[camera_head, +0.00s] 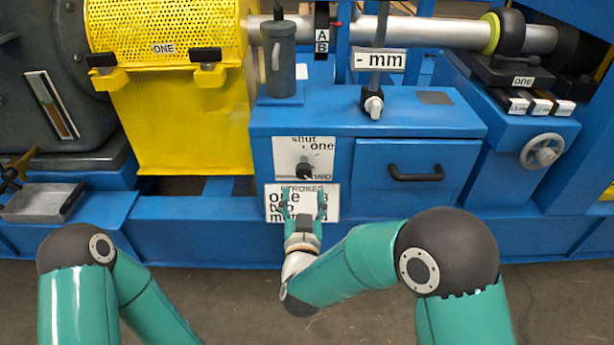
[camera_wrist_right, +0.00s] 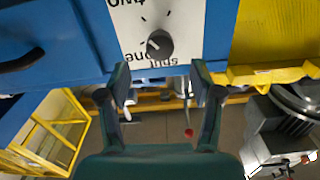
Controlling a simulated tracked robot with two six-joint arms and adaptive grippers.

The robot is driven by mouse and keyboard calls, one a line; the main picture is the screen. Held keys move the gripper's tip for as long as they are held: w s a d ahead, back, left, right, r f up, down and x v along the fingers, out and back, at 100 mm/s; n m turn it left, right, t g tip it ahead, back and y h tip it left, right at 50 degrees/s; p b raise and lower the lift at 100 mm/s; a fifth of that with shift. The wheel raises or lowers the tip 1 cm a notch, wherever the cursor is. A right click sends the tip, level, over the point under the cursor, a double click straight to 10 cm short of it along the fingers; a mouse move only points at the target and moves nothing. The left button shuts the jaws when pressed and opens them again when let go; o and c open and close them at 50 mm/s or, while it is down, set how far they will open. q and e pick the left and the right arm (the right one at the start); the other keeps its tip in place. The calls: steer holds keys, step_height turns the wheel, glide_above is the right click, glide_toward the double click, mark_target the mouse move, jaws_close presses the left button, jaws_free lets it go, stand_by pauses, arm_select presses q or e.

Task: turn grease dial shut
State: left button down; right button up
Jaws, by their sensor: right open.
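The grease dial (camera_head: 304,170) is a small dark round knob on a white plate on the blue machine front. The plate reads "shut" at the top, "one" at the right and "two" lower down. In the right wrist view the dial (camera_wrist_right: 160,43) appears upside down, with a light mark on its side toward "one"; its exact setting is hard to read. My right gripper (camera_head: 304,196) is open and empty just below the dial, in front of the strokes plate. In the wrist view its fingertips (camera_wrist_right: 160,78) are apart, with the dial beyond them. My left gripper is out of view.
A strokes plate (camera_head: 330,205) sits below the dial plate. A drawer with a black handle (camera_head: 416,174) is to the right. A grey cylinder (camera_head: 280,60) and a small lever valve (camera_head: 373,103) stand above. A yellow guard (camera_head: 185,120) is at the left.

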mark_target(305, 176)
steer(key=w+b, duration=0.1)
steer(key=w, duration=0.7)
steer(key=shift+w+b, duration=0.3)
steer(key=shift+w, duration=0.1)
steer(key=c, duration=1.1)
steer(key=shift+d, duration=0.25)
steer(key=shift+c, duration=0.2)
steer(key=shift+a, duration=0.1)
